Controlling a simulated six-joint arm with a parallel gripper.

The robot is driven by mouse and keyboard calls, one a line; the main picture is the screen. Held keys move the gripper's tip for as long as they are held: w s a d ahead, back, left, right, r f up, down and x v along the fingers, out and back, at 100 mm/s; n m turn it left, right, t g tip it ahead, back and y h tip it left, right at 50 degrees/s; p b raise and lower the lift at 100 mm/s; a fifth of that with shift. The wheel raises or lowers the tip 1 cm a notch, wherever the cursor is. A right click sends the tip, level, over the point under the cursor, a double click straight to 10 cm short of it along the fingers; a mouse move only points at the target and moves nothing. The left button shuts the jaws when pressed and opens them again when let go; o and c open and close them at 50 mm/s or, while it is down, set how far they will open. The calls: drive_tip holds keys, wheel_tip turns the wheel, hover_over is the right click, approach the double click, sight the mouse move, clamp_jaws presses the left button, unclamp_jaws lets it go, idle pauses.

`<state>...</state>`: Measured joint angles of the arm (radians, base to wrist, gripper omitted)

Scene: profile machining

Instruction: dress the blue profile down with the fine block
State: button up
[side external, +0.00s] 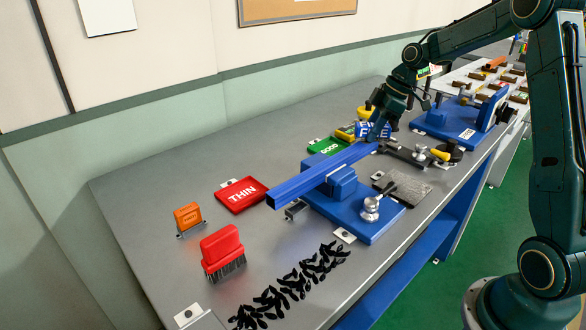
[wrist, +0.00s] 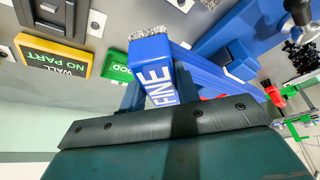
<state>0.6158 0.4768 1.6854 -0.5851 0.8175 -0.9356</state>
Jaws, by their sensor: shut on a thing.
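The fine block (wrist: 155,72) is blue with white FINE lettering and a grey, rough face. In the side view it (side external: 364,129) is at the far end of the profile. My gripper (side external: 379,128) is shut on it; the dark jaw pad covers part of it in the wrist view. The blue profile (side external: 318,174) is a long square bar lying across a blue clamp fixture (side external: 343,181), its near end overhanging. In the wrist view the profile (wrist: 218,78) runs just right of the block. Whether block and profile touch, I cannot tell.
A red THIN tray (side external: 242,194), a green GOOD tray (side external: 325,146), a red brush (side external: 222,252) and an orange block (side external: 187,217) stand on the grey bench. Black scraps (side external: 288,290) lie near its front edge. A second blue fixture (side external: 448,120) stands farther back.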

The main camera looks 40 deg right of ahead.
sight(358, 144)
drive_tip(key=shift+a, duration=2.05)
drive_tip(key=shift+d, duration=2.75)
drive_tip(key=shift+d+r, duration=0.1)
drive_tip(key=shift+d, duration=0.1)
drive_tip(key=shift+r, duration=3.95)
